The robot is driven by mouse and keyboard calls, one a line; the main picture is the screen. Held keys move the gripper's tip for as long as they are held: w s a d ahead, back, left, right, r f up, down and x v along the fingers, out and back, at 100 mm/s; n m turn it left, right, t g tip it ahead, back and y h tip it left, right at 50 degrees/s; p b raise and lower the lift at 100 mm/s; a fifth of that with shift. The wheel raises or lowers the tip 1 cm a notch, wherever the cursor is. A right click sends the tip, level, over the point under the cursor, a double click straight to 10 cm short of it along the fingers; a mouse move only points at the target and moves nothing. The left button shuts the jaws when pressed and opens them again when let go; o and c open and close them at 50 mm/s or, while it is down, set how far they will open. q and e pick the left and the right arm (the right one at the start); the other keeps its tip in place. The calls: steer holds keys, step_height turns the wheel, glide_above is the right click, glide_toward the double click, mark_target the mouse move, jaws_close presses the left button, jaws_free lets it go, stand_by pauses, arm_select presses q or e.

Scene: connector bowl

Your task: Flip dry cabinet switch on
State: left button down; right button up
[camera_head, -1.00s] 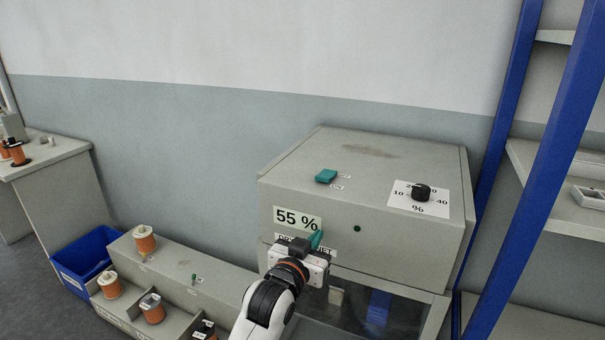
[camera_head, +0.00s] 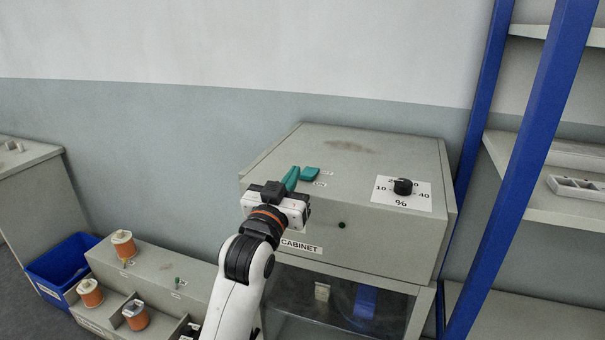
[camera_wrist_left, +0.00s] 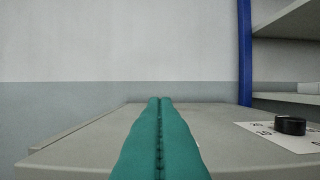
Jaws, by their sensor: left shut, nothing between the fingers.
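The dry cabinet (camera_head: 375,246) is a grey box with a sloped top and a glazed front below. A teal switch (camera_head: 310,174) sits on its top at the left, with small labels beside it. My left gripper (camera_head: 292,178) is shut and empty, its teal fingertips just left of the switch in the head view; I cannot tell whether they touch. In the left wrist view the shut fingers (camera_wrist_left: 160,135) point over the cabinet top (camera_wrist_left: 215,130), and the switch does not show, perhaps hidden by them. My right gripper is not in view.
A black knob (camera_head: 403,187) on a white dial plate stands at the right of the cabinet top. Blue shelf posts (camera_head: 540,150) rise at the right. A blue bin (camera_head: 62,262) and a grey spool rack (camera_head: 165,268) stand low at the left.

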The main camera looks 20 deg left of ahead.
mark_target(302, 186)
arm_select(q)
steer(key=p+x, duration=0.1)
steer(key=x, duration=0.6)
steer(key=shift+w+f, duration=0.1)
steer(key=shift+w, duration=0.1)
steer(key=f, duration=0.2)
steer(key=shift+s+f, duration=0.35)
steer(key=shift+f, duration=0.05)
steer(key=shift+s+f+p, duration=0.1)
steer(key=shift+f+p, duration=0.2)
steer(key=shift+f, duration=0.25)
steer(key=shift+s+f, duration=0.1)
steer(key=shift+f, duration=0.4)
steer(key=shift+r, duration=0.1)
